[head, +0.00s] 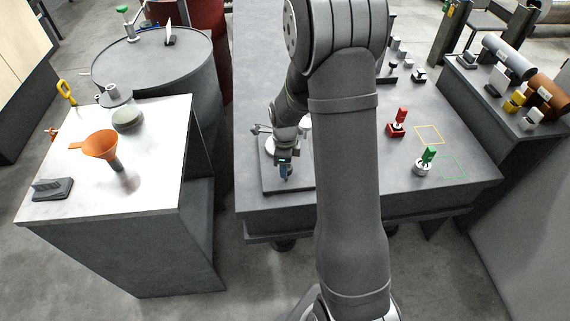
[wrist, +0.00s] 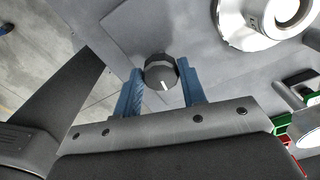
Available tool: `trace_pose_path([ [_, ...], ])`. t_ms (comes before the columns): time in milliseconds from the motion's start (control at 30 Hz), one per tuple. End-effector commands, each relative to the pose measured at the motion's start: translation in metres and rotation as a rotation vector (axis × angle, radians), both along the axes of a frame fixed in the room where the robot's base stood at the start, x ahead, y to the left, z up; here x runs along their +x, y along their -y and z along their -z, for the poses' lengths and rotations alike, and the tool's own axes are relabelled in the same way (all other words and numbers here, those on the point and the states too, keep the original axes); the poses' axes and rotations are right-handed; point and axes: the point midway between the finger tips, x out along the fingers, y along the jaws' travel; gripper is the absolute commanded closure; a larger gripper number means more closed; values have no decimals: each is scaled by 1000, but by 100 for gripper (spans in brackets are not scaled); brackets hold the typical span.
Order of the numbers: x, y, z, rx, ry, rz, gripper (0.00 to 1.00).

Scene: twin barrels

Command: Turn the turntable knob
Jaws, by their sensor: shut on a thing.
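The turntable knob (wrist: 161,75) is a dark round knob with a white pointer line, seen in the wrist view between the blue fingers of my gripper (wrist: 159,70). The fingers are shut on its two sides. The white pointer points toward the bottom of the picture, tilted slightly right. The turntable's pale round platter (wrist: 233,29) is at the upper right of the wrist view. In the head view my gripper (head: 284,172) points down over the front part of the turntable's dark base (head: 275,189); the knob is hidden there and my arm covers part of the turntable.
A red-handled piece (head: 397,123) and a green-handled piece (head: 424,163) stand on the grey table right of my arm, near yellow and green outlines. A white-topped table (head: 160,150) at left holds an orange funnel (head: 101,145). A grey barrel (head: 150,60) stands behind it.

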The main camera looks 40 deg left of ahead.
Motion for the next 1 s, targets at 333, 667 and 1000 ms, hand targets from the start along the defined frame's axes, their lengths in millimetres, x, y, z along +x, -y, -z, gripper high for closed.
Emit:
trace_pose_path([
  [333,0,0,0,0,1,-1,41],
  [667,1,-1,-23,4,3,-1,41],
  [1000,1,-1,-103,6,5,-1,41],
])
